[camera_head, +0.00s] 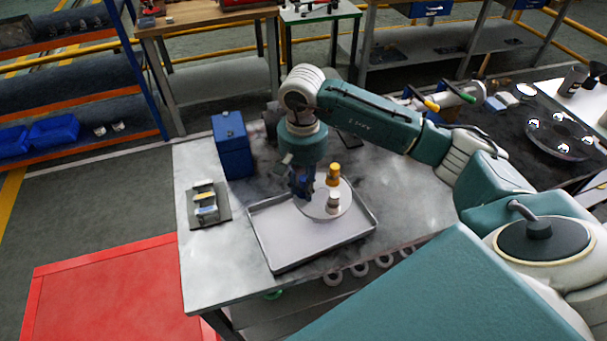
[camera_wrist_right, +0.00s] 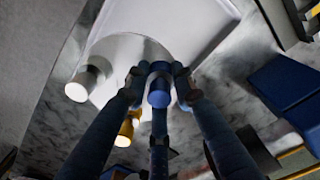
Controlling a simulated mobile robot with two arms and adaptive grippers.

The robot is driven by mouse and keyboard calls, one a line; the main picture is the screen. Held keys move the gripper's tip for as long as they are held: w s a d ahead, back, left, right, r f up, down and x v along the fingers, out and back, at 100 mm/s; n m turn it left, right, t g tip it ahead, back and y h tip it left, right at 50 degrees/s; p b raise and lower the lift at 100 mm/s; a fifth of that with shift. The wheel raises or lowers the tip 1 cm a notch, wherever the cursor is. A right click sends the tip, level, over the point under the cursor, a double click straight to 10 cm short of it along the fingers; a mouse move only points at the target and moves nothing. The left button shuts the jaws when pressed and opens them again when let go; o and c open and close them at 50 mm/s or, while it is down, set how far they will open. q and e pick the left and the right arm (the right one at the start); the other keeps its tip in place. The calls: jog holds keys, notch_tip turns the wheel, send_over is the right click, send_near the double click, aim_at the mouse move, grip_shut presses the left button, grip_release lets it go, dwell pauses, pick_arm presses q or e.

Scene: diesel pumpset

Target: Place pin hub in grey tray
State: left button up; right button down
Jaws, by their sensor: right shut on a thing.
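The pin hub (camera_head: 317,208) is a pale round disc with upright pegs, one with a yellow top and one with a white top. It overlaps the back part of the grey tray (camera_head: 268,265) on the metal table. Whether it touches the tray floor is unclear. My right gripper (camera_head: 302,188) points down at the hub's left side. In the right wrist view its dark blue fingers (camera_wrist_right: 157,80) close around a blue-topped peg of the hub (camera_wrist_right: 110,60). The tray (camera_wrist_right: 205,25) shows beyond the disc, looking empty elsewhere. My left gripper is out of view.
A blue box (camera_head: 233,150) stands behind the tray at the left. A dark plate with small metal parts (camera_head: 207,205) lies left of the tray. The table (camera_head: 410,195) is clear right of the tray. A dark bench with a round metal part (camera_head: 560,135) stands at far right.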

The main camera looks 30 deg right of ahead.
jog(key=shift+f, duration=0.7)
jog(key=c, duration=1.5)
grip_release()
jog(key=shift+f, duration=0.1)
jog(key=shift+o, duration=0.2)
jog(key=shift+s, duration=0.1)
jog(key=shift+r, duration=0.45)
notch_tip(320, 180, up, 10)
jog(key=b, duration=0.3)
jog(key=shift+f, duration=0.1)
jog(key=shift+r, duration=0.75)
